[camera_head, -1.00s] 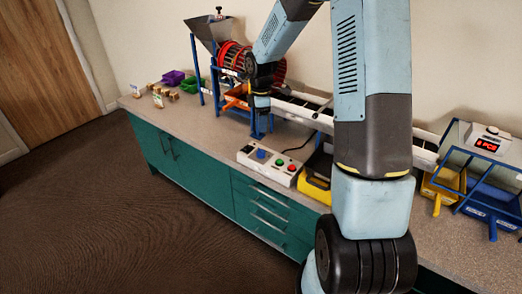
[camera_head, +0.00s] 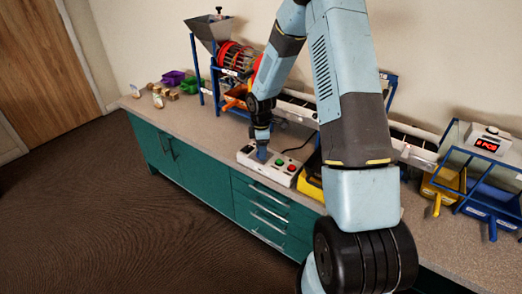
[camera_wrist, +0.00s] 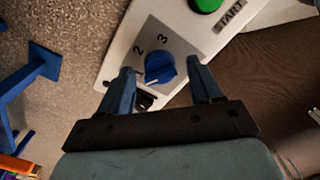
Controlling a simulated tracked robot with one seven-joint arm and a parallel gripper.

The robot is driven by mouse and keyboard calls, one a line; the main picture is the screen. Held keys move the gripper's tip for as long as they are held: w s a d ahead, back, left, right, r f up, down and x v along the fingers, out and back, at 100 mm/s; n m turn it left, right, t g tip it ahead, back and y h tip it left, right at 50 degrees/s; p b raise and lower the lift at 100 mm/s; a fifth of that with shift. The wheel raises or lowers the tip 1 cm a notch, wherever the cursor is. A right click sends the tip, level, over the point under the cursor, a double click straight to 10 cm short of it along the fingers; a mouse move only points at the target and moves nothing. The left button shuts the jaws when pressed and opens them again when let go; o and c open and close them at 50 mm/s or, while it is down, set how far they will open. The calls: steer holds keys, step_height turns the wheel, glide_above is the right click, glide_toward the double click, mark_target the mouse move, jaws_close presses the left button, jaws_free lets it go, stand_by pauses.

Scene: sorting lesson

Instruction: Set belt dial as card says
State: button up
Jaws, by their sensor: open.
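The blue belt dial (camera_wrist: 161,66) sits on a white control box (camera_head: 283,174). In the wrist view the digits 2 and 3 are legible beside the dial. A short pale mark shows near the dial's lower left edge; I cannot tell for sure where the pointer aims. My gripper (camera_wrist: 160,75) is open, with one finger on each side of the dial. I cannot tell whether the fingers touch it. In the head view my gripper (camera_head: 262,152) points down over the left end of the box. Small white cards (camera_head: 158,100) stand at the counter's far left, too small to read.
A blue stand (camera_wrist: 38,68) is close on the left in the wrist view. A hopper (camera_head: 211,30) and red drum stand behind; blue and yellow bins (camera_head: 440,190) are right.

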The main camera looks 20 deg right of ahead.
steer(key=shift+f, duration=0.4)
steer(key=c, duration=1.1)
steer(key=shift+o, duration=0.2)
